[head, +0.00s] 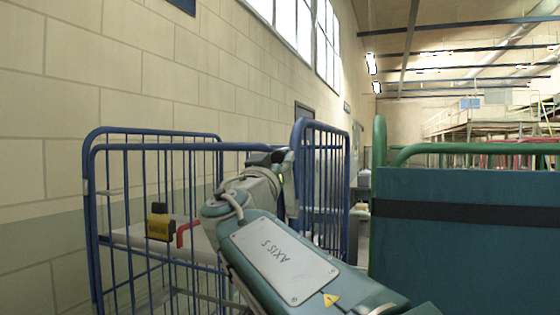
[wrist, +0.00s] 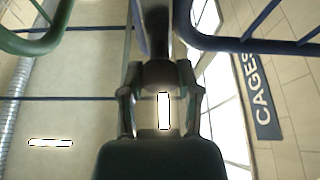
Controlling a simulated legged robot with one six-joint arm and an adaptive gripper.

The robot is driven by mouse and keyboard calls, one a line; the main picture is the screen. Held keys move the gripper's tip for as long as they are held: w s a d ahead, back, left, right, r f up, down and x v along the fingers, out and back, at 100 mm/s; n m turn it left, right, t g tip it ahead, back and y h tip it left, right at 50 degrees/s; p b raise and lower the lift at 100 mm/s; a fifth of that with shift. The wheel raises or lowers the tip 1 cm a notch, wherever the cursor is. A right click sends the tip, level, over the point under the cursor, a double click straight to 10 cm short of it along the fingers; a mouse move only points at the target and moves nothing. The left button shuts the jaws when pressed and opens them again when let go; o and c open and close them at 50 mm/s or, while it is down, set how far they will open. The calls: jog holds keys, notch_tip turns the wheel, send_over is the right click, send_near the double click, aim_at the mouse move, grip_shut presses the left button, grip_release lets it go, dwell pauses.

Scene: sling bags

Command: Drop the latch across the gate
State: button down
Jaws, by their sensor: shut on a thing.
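A blue wire cage (head: 155,148) stands by the wall, left of centre in the head view. Its upright blue barred gate (head: 325,165) stands just right of my gripper (head: 277,160). In the wrist view my gripper (wrist: 158,78) has its two fingers closed in on the end of a dark bar (wrist: 158,35). The bar looks like the latch and runs up out of the frame. In the head view my arm hides much of the grip and the cage's near right side, so I cannot tell how the bar meets the gate.
A teal panel (head: 465,250) with a green rail (head: 470,150) stands close on the right. A CAGES sign (wrist: 258,95) is on the wall.

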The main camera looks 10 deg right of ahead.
jog(key=w+a+f+n+y, duration=0.2)
jog(key=a+f+n+y, duration=0.1)
jog(key=n, duration=0.7)
jog(key=w+a+f+n+g+y, duration=0.1)
jog(key=w+a+f+n+y, duration=0.2)
jog(key=f+n, duration=0.4)
jog(key=shift+w+a+f+n+y, duration=0.25)
jog(key=shift+a+n+y, duration=0.45)
jog(key=shift+n+y, duration=0.95)
jog(key=shift+f+n+h, duration=0.1)
jog(key=shift+n+h, duration=0.25)
jog(key=shift+n, duration=0.1)
jog(key=shift+c, duration=1.5)
grip_release()
jog(key=shift+w, duration=0.15)
jog(key=shift+a, duration=0.1)
